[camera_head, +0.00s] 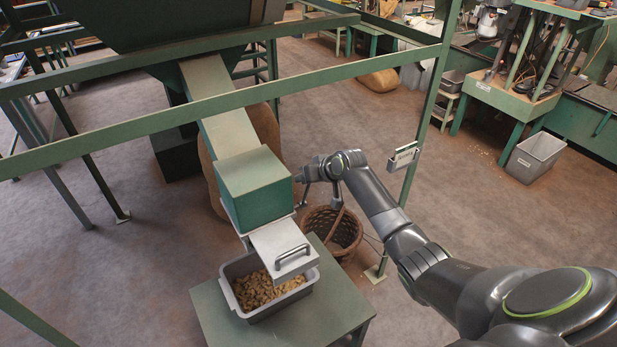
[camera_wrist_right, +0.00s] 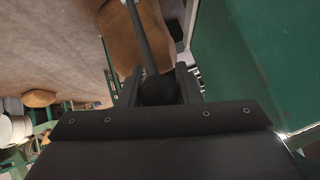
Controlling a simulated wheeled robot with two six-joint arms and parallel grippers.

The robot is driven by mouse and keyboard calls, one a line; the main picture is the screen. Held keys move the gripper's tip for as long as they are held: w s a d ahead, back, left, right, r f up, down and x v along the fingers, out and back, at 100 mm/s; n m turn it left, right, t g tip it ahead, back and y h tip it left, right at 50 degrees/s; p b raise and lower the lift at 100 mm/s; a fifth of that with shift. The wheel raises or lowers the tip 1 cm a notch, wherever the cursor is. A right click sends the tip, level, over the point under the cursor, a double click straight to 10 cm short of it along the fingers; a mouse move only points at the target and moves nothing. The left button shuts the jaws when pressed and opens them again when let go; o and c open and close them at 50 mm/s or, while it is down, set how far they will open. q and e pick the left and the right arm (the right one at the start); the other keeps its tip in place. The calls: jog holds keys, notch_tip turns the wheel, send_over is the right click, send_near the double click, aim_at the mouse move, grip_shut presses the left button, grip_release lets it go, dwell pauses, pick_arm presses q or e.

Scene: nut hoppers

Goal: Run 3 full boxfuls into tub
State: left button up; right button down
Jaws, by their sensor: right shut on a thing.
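The green box (camera_head: 254,187) sits at the lower end of a sloping chute (camera_head: 215,95). Below it, a light metal plate with a bar handle (camera_head: 283,250) juts out over the grey tub (camera_head: 231,297). The tub holds a heap of brown nuts (camera_head: 262,291) and is partly hidden by the plate. My right gripper (camera_head: 304,176) is just right of the green box. In the right wrist view it is shut on the dark round knob (camera_wrist_right: 158,90) of a thin rod (camera_wrist_right: 139,38). The box's inside is hidden. My left gripper is not in view.
The tub stands on a green table (camera_head: 345,306). A wicker basket (camera_head: 336,228) is on the floor behind it, with a sack (camera_head: 262,130) beside the chute. A green frame rail (camera_head: 330,75) crosses above, and a post (camera_head: 428,110) stands behind my right arm.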

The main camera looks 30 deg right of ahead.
jog(key=shift+a+f, duration=0.1)
jog(key=shift+f, duration=0.05)
dwell(0.7)
jog(key=c, duration=1.5)
grip_release()
jog(key=o, duration=0.4)
jog(key=shift+w+a+f, duration=0.1)
jog(key=shift+w, duration=0.15)
jog(key=shift+o, duration=0.2)
jog(key=shift+s, duration=0.1)
jog(key=shift+v, duration=0.85)
jog(key=b+v, duration=0.2)
jog(key=v, duration=1.3)
jog(key=shift+s+r, duration=0.15)
jog(key=shift+r, duration=0.15)
jog(key=shift+c, duration=0.2)
